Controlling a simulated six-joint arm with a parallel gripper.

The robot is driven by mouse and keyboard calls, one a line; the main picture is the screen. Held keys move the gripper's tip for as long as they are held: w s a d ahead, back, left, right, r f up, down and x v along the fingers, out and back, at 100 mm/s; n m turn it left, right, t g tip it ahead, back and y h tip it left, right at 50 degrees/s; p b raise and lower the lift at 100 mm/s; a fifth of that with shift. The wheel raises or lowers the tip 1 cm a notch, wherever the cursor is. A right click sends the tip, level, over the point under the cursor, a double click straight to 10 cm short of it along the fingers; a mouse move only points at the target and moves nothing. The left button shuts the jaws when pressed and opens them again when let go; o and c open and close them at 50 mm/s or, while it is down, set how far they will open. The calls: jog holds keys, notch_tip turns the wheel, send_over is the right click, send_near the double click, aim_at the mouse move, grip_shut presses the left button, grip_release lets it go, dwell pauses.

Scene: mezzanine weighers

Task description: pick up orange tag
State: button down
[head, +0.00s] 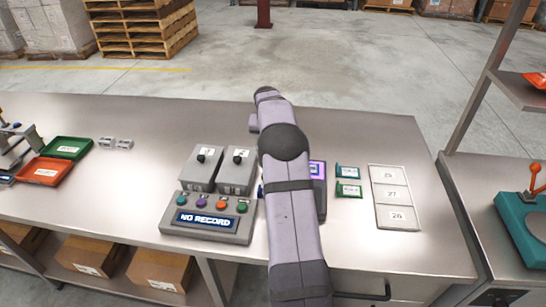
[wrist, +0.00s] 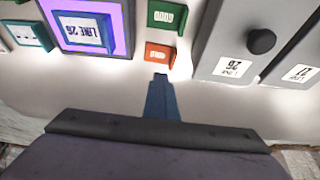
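The orange tag (wrist: 158,55) shows in the wrist view as a small orange block with a white label, lying on the steel bench. It is hidden behind my arm in the head view. My gripper (wrist: 160,80) shows as one narrow blue shape, its fingers together with no gap visible. Its tip is just below the orange tag in the wrist view, and nothing shows held. Whether the tip touches the tag cannot be told. In the head view my arm covers most of the gripper.
A green tag (wrist: 162,17) lies just beyond the orange one. A purple-screened device (wrist: 90,28) stands to the left, and grey knobbed boxes (wrist: 235,45) to the right. Two green-teal tags (head: 348,181) and a numbered tray (head: 378,221) lie right of my arm.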

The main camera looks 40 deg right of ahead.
jog(key=shift+r, duration=1.75)
jog(key=c, duration=0.5)
grip_release()
jog(key=b+v, duration=0.2)
jog(key=v, duration=0.5)
jog(key=shift+r, duration=0.1)
jog(key=c, duration=0.7)
